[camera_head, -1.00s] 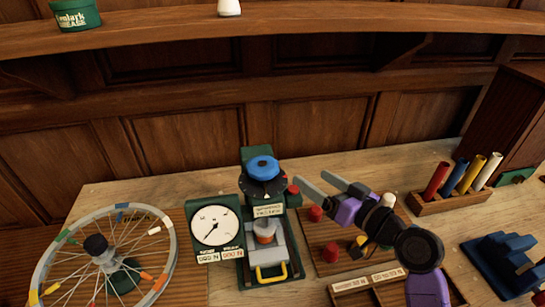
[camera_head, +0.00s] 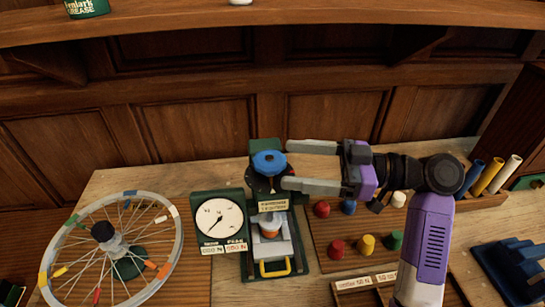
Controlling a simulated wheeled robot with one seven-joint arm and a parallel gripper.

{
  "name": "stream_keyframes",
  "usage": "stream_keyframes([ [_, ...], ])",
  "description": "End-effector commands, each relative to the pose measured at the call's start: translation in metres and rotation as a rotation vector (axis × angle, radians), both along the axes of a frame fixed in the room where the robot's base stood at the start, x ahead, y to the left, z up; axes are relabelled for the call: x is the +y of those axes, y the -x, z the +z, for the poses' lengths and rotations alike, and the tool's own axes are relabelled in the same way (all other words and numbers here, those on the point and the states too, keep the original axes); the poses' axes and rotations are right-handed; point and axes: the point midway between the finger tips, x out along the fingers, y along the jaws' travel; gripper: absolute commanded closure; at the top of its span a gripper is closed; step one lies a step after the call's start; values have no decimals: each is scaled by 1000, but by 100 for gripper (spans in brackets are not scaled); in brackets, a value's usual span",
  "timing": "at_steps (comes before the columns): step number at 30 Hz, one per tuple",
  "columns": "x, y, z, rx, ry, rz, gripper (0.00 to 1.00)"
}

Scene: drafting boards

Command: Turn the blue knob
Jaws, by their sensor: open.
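The blue knob (camera_head: 268,162) sits on top of a green press-like device (camera_head: 262,205), above a black collar. A white dial gauge (camera_head: 220,218) is joined to the device's left side. My gripper (camera_head: 287,165) is open, its two grey fingers reaching left from the purple wrist. The fingertips are close to the knob's right side, one farther back and one nearer the front. The front fingertip overlaps the edge of the black collar in the picture. I cannot tell whether either finger touches it. Nothing is between the fingers.
A spoked wheel (camera_head: 155,235) stands at the left. A board with several coloured pegs (camera_head: 366,243) lies under my arm. Coloured tubes (camera_head: 488,176) and a blue stepped block (camera_head: 515,262) are at the right. A shelf (camera_head: 200,24) runs overhead at the back.

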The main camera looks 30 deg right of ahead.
Motion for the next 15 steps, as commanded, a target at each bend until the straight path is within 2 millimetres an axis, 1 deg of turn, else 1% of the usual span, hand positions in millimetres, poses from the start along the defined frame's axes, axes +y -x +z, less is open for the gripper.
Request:
stream_keyframes([
  [1, 8, -5, 2, 2, 0, 4, 22],
  [6, 27, -20, 1, 4, -2, 3, 22],
  [10, 36, -28, 1, 3, -1, 0, 22],
  [15, 40, -31, 0, 2, 0, -3, 22],
])
